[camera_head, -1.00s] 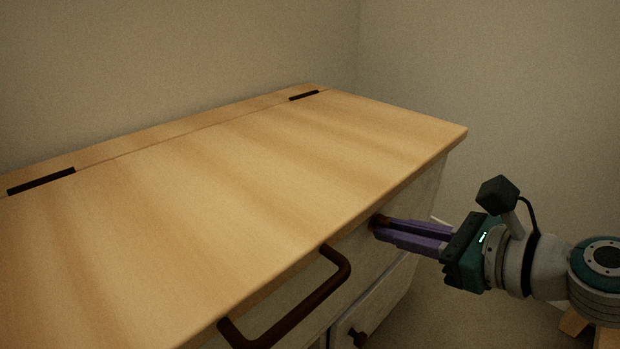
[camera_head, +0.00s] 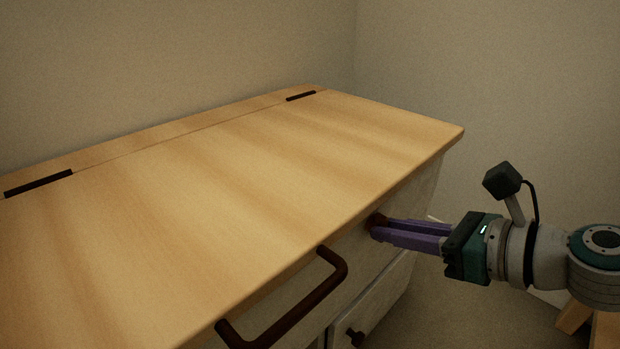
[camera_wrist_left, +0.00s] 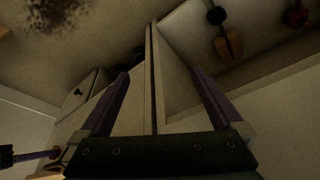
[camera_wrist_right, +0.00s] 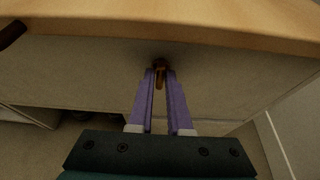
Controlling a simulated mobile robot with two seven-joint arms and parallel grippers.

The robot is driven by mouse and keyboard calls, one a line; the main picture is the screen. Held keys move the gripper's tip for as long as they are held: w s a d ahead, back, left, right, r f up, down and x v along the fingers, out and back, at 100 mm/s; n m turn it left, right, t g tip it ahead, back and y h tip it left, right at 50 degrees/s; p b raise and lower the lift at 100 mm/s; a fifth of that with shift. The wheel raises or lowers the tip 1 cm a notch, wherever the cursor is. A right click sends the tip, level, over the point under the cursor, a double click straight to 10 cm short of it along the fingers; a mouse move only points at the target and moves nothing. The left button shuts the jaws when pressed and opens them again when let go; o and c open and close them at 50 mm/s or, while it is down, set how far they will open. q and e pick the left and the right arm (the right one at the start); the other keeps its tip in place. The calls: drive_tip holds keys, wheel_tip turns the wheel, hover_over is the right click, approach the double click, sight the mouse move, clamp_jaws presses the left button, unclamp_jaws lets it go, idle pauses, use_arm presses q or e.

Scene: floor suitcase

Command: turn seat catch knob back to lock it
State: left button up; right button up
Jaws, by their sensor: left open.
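The seat catch knob (camera_head: 378,220) is a small dark brown knob on the pale front face of the wooden-topped chest, just under the lid edge near its right end. My right gripper (camera_head: 374,231) comes in from the right with its purple fingers at the knob. In the right wrist view the knob (camera_wrist_right: 160,66) sits between the nearly closed fingertips, its narrow tab pointing down. The fingers look shut on it and hide its sides. My left gripper (camera_wrist_left: 161,76) shows only in its own wrist view, open and empty.
The wooden lid (camera_head: 240,200) is down, with dark hinges (camera_head: 300,96) at the back. A dark bar handle (camera_head: 300,305) sticks out at the front edge. A lower door with a small knob (camera_head: 356,338) is below. Floor is free at right.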

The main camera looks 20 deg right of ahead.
drive_tip(key=o, duration=0.4)
drive_tip(key=shift+c, duration=0.2)
